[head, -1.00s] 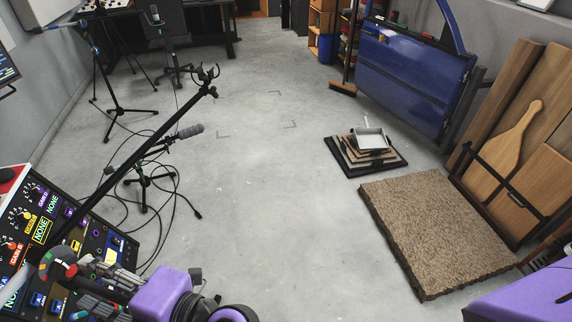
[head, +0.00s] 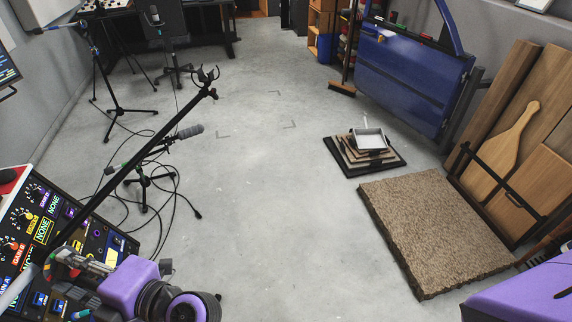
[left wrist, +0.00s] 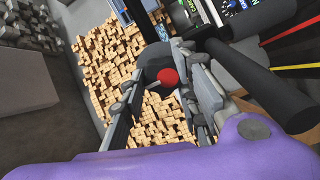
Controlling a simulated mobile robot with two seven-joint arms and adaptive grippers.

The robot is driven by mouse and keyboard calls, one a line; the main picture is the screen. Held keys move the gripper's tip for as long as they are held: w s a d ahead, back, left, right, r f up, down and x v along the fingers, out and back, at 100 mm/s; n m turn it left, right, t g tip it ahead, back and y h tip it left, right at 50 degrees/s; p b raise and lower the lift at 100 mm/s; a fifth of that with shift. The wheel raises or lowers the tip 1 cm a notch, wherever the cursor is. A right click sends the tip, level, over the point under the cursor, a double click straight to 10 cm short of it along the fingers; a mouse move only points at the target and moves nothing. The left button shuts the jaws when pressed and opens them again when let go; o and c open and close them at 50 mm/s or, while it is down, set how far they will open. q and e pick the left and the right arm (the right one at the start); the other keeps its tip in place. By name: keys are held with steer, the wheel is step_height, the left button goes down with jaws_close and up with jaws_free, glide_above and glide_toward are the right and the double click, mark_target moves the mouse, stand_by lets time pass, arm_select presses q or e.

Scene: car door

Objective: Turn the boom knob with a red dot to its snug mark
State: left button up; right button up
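The boom knob with its red dot (left wrist: 168,76) faces the camera in the left wrist view, at the end of my left gripper (left wrist: 165,85). The gripper's two fingers stand on either side of the dot, with a gap between them; I cannot tell whether they touch the knob's sides. In the head view my left gripper (head: 62,260) is at the lower left, by the lower part of the black boom (head: 130,159), and hides most of the knob. The snug mark cannot be made out. My right gripper is not in view.
A slanted panel with coloured labels and knobs (head: 42,232) lies close around my left gripper. A microphone stand (head: 143,180) with loose cables is behind the boom. The middle floor (head: 260,200) is clear. A brown mat (head: 435,230) and blue car door (head: 415,80) are at the right.

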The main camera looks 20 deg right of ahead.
arm_select(q)
steer(key=shift+r, duration=0.15)
steer(key=shift+c, duration=0.9)
